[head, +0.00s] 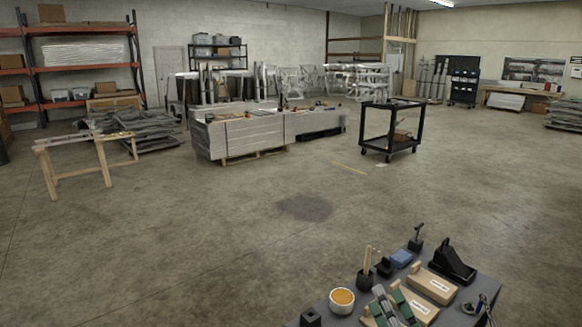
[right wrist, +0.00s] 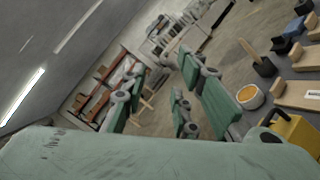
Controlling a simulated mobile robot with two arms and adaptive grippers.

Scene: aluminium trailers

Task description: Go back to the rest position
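My right gripper (head: 391,304) shows at the bottom of the head view, over the front part of the grey tabletop. It has grey-green fingers. In the right wrist view, the green-padded fingers of my right gripper (right wrist: 168,98) stand apart with nothing held between them; the floor and a distant shelf show through the gap. My left gripper is not in the head view. The task names no other object.
The grey tabletop (head: 337,309) holds a white cup with orange contents (head: 342,301), wooden blocks (head: 432,286), a black dispenser (head: 452,262) and a blue block (head: 402,258). Beyond it is open concrete floor (head: 250,240), a black cart (head: 392,130), stacked panels (head: 240,135) and a wooden sawhorse (head: 75,160).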

